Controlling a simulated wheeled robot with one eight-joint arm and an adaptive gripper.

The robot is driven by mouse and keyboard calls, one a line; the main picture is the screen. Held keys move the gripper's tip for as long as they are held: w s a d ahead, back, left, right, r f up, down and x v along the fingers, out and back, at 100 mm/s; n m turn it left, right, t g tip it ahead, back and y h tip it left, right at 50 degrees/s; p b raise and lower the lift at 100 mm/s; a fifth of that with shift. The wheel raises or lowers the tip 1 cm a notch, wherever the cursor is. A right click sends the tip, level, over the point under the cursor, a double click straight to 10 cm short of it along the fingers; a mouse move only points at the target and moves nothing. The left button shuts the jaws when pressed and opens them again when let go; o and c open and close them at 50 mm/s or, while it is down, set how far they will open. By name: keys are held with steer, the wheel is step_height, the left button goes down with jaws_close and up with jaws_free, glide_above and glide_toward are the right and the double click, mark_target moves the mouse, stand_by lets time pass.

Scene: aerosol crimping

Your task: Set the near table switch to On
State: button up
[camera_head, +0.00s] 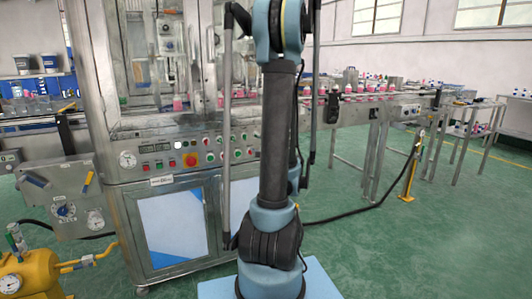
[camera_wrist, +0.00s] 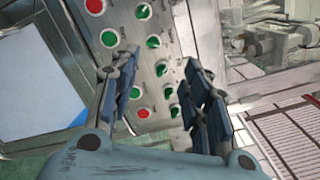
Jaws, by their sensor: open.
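The control panel (camera_head: 161,173) is on the front of the metal machine at left of centre in the head view. It carries lit buttons, a red stop button (camera_head: 191,160) and green round switches. In the wrist view the panel (camera_wrist: 124,18) is tilted, with a column of green rotary switches (camera_wrist: 153,41) and red and green buttons beside it. I cannot read the labels or tell which switch is the near table one. My gripper (camera_wrist: 160,64) is open and empty, its fingers apart in front of the panel. My arm hides part of the panel in the head view.
A conveyor (camera_head: 380,100) with pink bottles runs to the right. A yellow pump unit (camera_head: 30,275) stands at lower left. A side box with a dial (camera_head: 65,210) juts out left of the panel. Green floor is open at lower right.

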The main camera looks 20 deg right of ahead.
steer(key=s, duration=0.6)
steer(key=shift+s+d, duration=0.15)
steer(key=shift+d, duration=0.25)
steer(key=shift+a, duration=0.1)
stand_by(0.6)
steer(key=s+a+f+n+g+y, duration=0.2)
steer(key=s+a+f+n+g, duration=0.3)
steer(key=a, duration=0.3)
steer(key=s+a+f+n+g+y, duration=0.1)
steer(key=s+a+f+n+g, duration=0.2)
steer(key=a+n, duration=0.45)
steer(key=s+d+f+n+g+h, duration=0.1)
steer(key=s+f+n+g+h, duration=0.1)
steer(key=s+n, duration=0.3)
steer(key=s+d+f+n+g+h, duration=0.2)
steer(key=s+n+g+h, duration=0.2)
steer(key=s, duration=0.7)
steer(key=shift+s+n+g, duration=0.3)
steer(key=shift+n+g, duration=0.05)
steer(key=shift+g, duration=0.45)
steer(key=shift+f, duration=0.15)
